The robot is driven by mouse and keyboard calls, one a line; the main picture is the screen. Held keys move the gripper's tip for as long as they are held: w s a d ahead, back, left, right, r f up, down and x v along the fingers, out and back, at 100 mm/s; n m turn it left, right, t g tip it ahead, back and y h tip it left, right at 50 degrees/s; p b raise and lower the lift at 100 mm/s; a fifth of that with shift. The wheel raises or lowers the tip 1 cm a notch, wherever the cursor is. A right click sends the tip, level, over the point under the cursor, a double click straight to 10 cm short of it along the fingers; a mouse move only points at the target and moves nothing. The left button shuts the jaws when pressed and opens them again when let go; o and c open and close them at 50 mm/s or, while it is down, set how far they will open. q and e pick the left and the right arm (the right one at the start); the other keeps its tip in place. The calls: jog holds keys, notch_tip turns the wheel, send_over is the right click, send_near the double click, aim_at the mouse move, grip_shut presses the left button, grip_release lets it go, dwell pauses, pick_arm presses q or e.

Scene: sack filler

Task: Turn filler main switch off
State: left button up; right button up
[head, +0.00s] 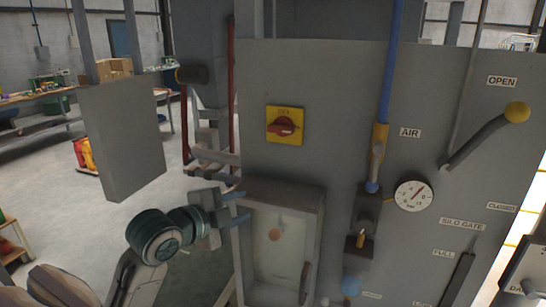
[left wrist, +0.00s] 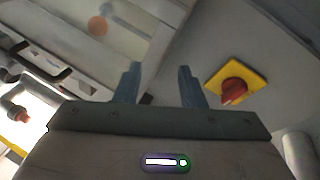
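The main switch is a red rotary knob (head: 283,126) on a yellow plate (head: 298,111), on the grey filler panel (head: 335,85). Its handle looks roughly level in the head view; small lettering above it is hard to read. In the left wrist view, the knob (left wrist: 234,91) and plate (left wrist: 257,74) are right of the fingers. My left gripper (head: 242,207) is open and empty, below and left of the switch, in front of the clear-fronted box. Its two blue fingers (left wrist: 157,85) are apart and do not touch the knob. My right gripper is not in view.
A box with a clear front (head: 310,197) juts out below the switch. An air line with a yellow valve (head: 379,140), a gauge (head: 414,195) and a silo gate lever (head: 478,141) are to the right. A grey cabinet (head: 124,135) stands left. Space directly before the switch looks clear.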

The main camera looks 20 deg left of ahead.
aim_at(277, 131)
pick_arm(q)
notch_tip(277, 131, up, 14)
jog(key=m+t+h, duration=0.2)
jog(key=m, duration=0.4)
jog(key=p+x, duration=0.4)
jog(key=x, duration=0.6)
jog(key=shift+w+d, duration=0.2)
jog(key=shift+d, duration=0.15)
jog(key=shift+w+d+p, duration=0.15)
jog(key=shift+w+p, duration=0.2)
jog(key=shift+c, duration=0.3)
jog(key=shift+f, duration=0.1)
grip_shut()
